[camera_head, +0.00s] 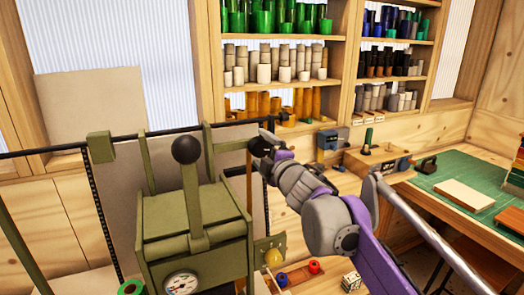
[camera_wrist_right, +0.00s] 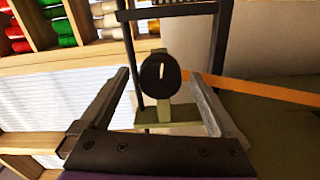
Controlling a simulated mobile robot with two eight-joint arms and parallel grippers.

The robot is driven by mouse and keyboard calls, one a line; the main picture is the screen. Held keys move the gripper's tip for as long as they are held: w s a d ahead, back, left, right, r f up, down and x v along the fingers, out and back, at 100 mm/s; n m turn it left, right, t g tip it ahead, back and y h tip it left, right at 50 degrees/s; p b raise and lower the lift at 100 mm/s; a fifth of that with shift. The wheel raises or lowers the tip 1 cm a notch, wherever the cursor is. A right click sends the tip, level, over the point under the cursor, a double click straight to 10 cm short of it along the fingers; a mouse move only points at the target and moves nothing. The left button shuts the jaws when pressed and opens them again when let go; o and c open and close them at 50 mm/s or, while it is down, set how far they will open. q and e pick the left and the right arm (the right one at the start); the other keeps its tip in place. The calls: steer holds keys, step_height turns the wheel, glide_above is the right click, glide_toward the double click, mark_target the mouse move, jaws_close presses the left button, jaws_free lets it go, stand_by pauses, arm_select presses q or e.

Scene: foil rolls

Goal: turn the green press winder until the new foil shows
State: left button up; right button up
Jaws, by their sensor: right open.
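The green press (camera_head: 195,230) stands at the lower left of the head view, with a black-knobbed lever (camera_head: 187,150) and a round gauge (camera_head: 181,282). My right gripper (camera_head: 261,148) is beside the press's upper right. In the right wrist view its fingers (camera_wrist_right: 161,73) are open, one on each side of a dark round knob (camera_wrist_right: 160,72) with a pale slot, likely the winder's. I see gaps on both sides; the depth between fingertips and knob is unclear. An orange strip (camera_wrist_right: 268,92), possibly foil, runs right of the knob. My left gripper is not in view.
Shelves (camera_head: 270,85) of coloured rolls line the back wall. A yellow knob (camera_head: 273,258) sticks out at the press's right side. Small rolls and a die (camera_head: 351,281) lie on the bench. A green mat (camera_head: 470,190) lies at the right.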

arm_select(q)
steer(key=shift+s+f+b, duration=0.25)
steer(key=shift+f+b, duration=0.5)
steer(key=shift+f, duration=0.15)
arm_select(e)
steer(key=v, duration=1.1)
steer(key=shift+w, duration=0.1)
arm_select(q)
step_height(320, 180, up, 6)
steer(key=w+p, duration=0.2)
steer(key=p, duration=0.3)
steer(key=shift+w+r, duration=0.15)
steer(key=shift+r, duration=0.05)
arm_select(e)
steer(key=w+a+n, duration=0.1)
steer(key=w+n, duration=0.2)
steer(key=n, duration=0.3)
steer(key=w+a+n, duration=0.1)
steer(key=w+n, duration=0.2)
steer(key=n, duration=0.4)
steer(key=w+a+n, duration=0.2)
steer(key=w+n, duration=0.2)
steer(key=n, duration=0.3)
steer(key=shift+a+f, duration=0.15)
steer(key=shift+f, duration=0.05)
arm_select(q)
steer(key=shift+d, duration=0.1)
arm_select(e)
steer(key=shift+c, duration=0.3)
